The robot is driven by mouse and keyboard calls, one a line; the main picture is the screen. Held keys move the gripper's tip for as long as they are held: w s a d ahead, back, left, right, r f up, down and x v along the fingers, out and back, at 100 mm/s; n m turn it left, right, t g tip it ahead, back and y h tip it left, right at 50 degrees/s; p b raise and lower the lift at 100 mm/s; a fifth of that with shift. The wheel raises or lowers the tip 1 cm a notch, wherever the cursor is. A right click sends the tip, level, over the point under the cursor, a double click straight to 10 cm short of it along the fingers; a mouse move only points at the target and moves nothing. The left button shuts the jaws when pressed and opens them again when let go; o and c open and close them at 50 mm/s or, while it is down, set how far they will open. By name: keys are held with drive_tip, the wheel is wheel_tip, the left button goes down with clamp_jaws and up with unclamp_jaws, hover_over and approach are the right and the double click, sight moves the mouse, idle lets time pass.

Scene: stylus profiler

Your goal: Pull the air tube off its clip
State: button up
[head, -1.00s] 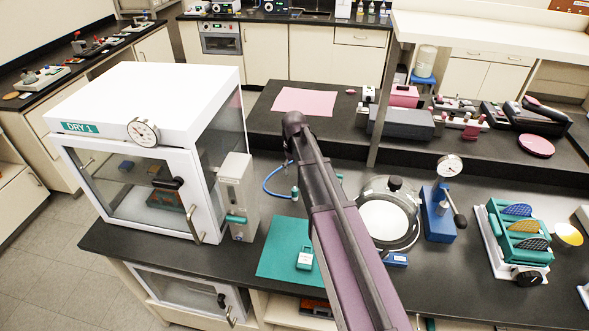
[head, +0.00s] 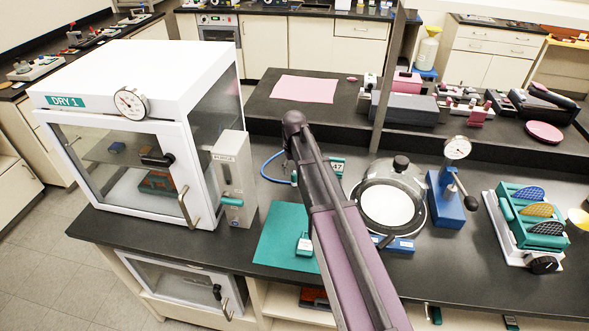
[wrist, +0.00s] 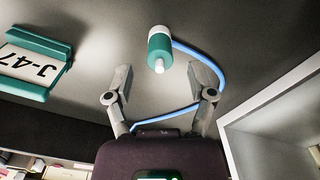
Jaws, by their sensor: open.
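The air tube is a thin blue hose. In the wrist view the tube (wrist: 201,62) curves from a teal and white fitting (wrist: 159,47) around the right finger, and a blue stretch also shows between the fingers. My gripper (wrist: 162,82) is open, its fingers apart, with the fitting just beyond the gap and nothing visibly held. In the head view the blue tube (head: 266,165) loops on the bench beside the white dry cabinet (head: 128,130). My arm hides the gripper there. I cannot make out a separate clip.
A J-47 label block (wrist: 37,62) lies left of the fingers in the wrist view. In the head view, a grey box unit (head: 233,178) stands by the cabinet, a teal mat (head: 280,240) lies in front, and a round chamber (head: 391,200) stands right of my arm.

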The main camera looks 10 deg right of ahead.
sight(294, 173)
drive_tip(key=shift+f+b, duration=1.45)
drive_tip(key=shift+f, duration=0.3)
clamp_jaws()
